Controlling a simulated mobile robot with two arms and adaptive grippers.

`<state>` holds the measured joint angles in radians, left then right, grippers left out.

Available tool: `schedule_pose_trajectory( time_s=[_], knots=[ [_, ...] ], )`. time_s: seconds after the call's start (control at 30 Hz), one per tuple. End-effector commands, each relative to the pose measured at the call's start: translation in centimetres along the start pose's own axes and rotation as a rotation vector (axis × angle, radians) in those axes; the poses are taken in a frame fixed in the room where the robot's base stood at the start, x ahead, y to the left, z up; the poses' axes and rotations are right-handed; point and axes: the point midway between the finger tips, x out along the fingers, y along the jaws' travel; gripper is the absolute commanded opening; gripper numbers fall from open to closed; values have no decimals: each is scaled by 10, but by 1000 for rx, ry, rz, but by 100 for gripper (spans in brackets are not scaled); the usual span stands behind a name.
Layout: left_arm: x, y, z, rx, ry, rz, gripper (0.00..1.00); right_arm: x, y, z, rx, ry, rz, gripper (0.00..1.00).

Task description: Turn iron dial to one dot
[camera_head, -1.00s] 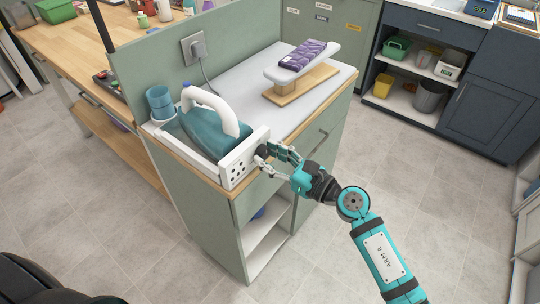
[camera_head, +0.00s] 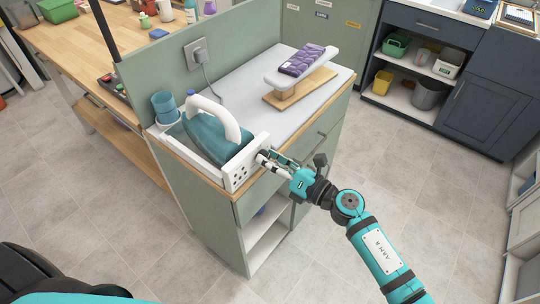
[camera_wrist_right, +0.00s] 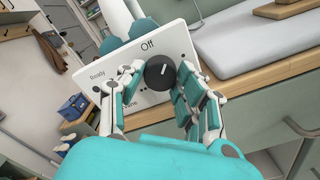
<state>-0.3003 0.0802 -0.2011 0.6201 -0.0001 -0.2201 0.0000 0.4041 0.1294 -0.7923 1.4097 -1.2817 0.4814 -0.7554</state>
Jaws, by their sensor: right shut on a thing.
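The teal iron (camera_head: 206,135) with a white handle sits in a white holder on the cabinet top. The holder's white front panel (camera_wrist_right: 175,40) fills the middle of the right wrist view, with "Off" at its top and "Ready" at its left. The round black dial (camera_wrist_right: 160,72) carries a short white mark that points roughly up toward "Off". My right gripper (camera_wrist_right: 158,84) is shut on the dial, one finger on each side. In the head view the right gripper (camera_head: 268,160) reaches the panel from the right and mostly hides the dial. My left gripper is out of view.
A blue cup (camera_head: 164,104) stands behind the iron. A plug (camera_head: 197,52) sits in the wall outlet. The floor right of the cabinet is clear.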

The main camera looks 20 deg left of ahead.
Motion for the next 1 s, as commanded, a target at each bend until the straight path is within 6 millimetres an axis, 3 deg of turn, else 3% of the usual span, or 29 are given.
schedule_pose_trajectory(
  time_s=[0.5, 1.0],
  knots=[
    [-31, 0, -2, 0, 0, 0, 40, 0, 0, 2, 456, -2, -3, 2],
    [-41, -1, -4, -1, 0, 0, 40, 0, -1, 1, 663, -2, -2, 2]
  ],
)
